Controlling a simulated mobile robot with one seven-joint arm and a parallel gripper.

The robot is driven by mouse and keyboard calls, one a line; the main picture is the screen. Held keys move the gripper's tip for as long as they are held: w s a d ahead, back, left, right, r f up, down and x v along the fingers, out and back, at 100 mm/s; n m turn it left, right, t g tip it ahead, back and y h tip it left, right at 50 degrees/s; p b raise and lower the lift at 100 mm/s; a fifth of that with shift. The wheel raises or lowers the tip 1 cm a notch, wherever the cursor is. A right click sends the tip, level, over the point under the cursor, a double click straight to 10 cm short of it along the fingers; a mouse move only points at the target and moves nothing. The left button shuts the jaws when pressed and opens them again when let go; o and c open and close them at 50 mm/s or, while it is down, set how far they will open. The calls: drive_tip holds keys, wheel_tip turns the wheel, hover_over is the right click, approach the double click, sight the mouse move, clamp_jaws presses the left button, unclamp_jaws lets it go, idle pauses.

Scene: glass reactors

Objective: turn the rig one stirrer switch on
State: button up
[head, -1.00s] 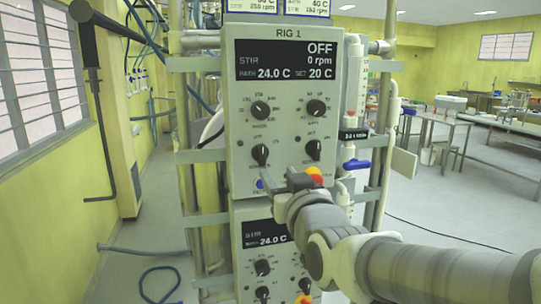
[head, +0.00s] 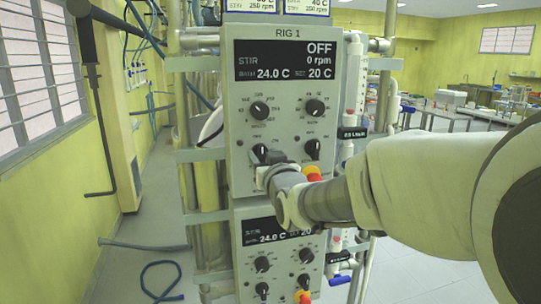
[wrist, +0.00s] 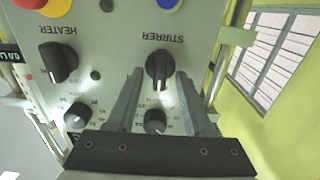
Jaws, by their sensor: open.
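The RIG 1 panel (head: 240,185) is a pale box with a dark display reading OFF, STIR 0 rpm. The black STIRRER knob (wrist: 158,64) shows upside down in the wrist view. It also shows in the head view (head: 260,152), partly behind my gripper (head: 266,160). In the wrist view my gripper (wrist: 159,73) is open, with one finger on each side of the knob. I cannot tell whether the fingers touch it. The knob's pointer lies roughly vertical in the wrist view.
The HEATER knob (wrist: 58,60) is beside the stirrer knob. A red and yellow button (head: 312,173) sits just below, close to my wrist. A second panel (head: 240,280) with its own knobs is underneath. Pipes and clamps flank the rig.

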drive_tip(key=shift+c, duration=0.3)
clamp_jaws()
drive_tip(key=shift+f+b, duration=0.1)
drive_tip(key=shift+b, duration=0.4)
drive_tip(key=m+b, duration=0.2)
drive_tip(key=b, duration=0.1)
drive_tip(key=shift+d+f, duration=0.1)
drive_tip(key=shift+f, duration=0.05)
drive_tip(key=m+b, duration=0.3)
drive_tip(key=b, duration=0.2)
drive_tip(key=shift+f, duration=0.1)
drive_tip(key=m+b, duration=0.3)
drive_tip(key=shift+w+d+m+b, duration=0.1)
drive_tip(key=shift+m+b, duration=1.65)
drive_tip(key=shift+m, duration=0.15)
drive_tip(key=shift+r, duration=0.2)
